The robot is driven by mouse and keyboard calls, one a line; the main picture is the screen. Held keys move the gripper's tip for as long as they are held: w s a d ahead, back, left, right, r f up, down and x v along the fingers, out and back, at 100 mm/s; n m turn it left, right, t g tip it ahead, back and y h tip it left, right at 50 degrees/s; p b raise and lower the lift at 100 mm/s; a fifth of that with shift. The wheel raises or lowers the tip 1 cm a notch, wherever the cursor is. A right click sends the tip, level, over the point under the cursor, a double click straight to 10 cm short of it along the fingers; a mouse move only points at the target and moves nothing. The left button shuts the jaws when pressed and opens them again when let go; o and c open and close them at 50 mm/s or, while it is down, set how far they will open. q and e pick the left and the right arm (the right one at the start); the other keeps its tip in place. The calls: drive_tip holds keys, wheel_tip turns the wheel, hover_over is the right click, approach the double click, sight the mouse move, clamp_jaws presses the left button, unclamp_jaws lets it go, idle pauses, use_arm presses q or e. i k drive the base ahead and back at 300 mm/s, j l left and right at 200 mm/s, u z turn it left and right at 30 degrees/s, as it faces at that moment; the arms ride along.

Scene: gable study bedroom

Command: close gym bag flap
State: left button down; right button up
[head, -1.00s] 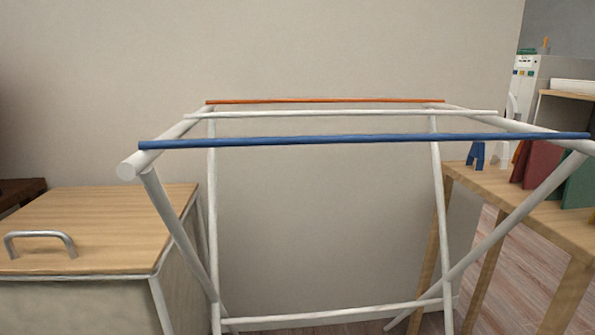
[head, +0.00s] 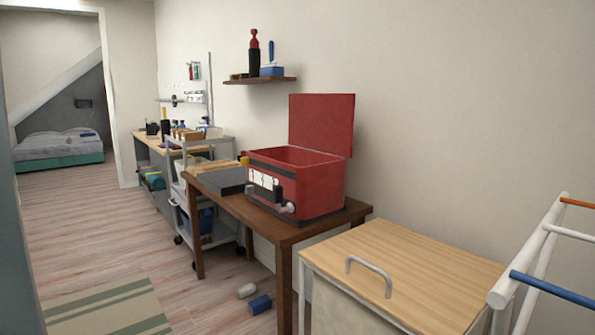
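A red box-shaped bag (head: 318,188) stands on a dark brown wooden table in the middle of the head view. Its red flap (head: 321,124) stands upright at the back, so the bag is open at the top. The front carries white tags, a dark clasp-like piece and a pale round knob. The inside floor of the bag is hidden. Neither of my grippers is in view.
The brown table (head: 287,233) also holds a flat dark grey case (head: 222,181). A wood-topped hamper (head: 415,268) with a metal handle and a white drying rack (head: 530,255) stand at right. Small blue (head: 260,304) and pale items lie on the floor. Open floor lies at left.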

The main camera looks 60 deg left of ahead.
sight(322, 121)
drive_tip(key=j+u, duration=0.1)
drive_tip(key=u, duration=1.6)
